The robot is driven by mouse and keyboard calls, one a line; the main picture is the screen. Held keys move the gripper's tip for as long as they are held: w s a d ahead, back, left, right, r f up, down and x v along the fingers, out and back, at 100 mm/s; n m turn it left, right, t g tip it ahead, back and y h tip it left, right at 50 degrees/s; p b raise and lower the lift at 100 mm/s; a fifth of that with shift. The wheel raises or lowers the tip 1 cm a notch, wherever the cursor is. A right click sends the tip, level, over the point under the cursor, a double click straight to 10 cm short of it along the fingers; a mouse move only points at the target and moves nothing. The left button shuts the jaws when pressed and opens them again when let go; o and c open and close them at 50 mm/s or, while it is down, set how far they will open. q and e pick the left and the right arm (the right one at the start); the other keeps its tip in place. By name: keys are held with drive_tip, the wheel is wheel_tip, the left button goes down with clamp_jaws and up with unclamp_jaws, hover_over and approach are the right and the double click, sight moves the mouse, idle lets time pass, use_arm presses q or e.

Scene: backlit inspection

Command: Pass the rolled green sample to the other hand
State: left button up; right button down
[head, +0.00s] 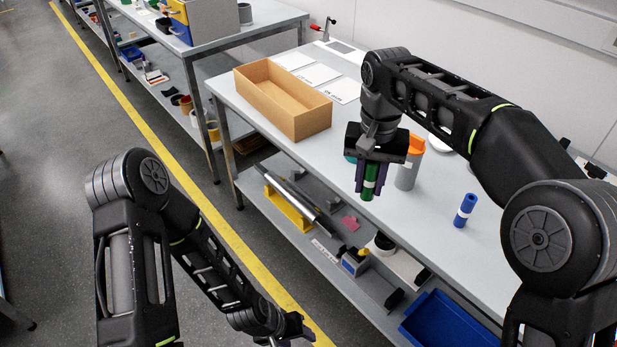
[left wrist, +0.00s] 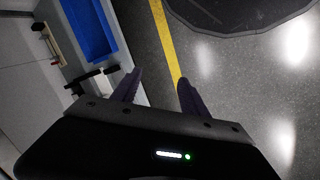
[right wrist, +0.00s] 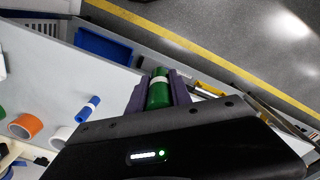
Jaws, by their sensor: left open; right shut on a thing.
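The rolled green sample (head: 369,181) is a green roll with a pale band. It is upright between the purple fingers of my right gripper (head: 370,188), which is shut on it above the front edge of the bench. The green sample (right wrist: 158,92) also shows between the fingers in the right wrist view. My left gripper (head: 290,335) is low at the bottom of the head view, well apart from the sample. In the left wrist view its two fingers (left wrist: 158,92) are spread and empty, over the floor and lower shelf.
A blue roll (head: 465,210) stands on the bench (head: 436,214) to the right. The lower shelf holds a blue bin (head: 450,322) and several small items.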

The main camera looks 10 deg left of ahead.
use_arm(q)
drive_tip(key=w+a+r+n, duration=0.3)
drive_tip(key=w+a+n, duration=0.2)
drive_tip(key=w, duration=0.3)
drive_tip(key=w+a+r+n+t+h, duration=0.1)
drive_tip(key=w+r+n+h, duration=0.45)
drive_tip(key=w+r, duration=0.45)
wheel_tip(320, 180, up, 24)
drive_tip(key=d+n+h, duration=0.2)
drive_tip(key=n+h, duration=0.3)
drive_tip(key=h, duration=0.3)
drive_tip(key=shift+w+d+r+g, duration=0.25)
drive_tip(key=shift+d+g, duration=0.05)
drive_tip(key=shift+d, duration=0.05)
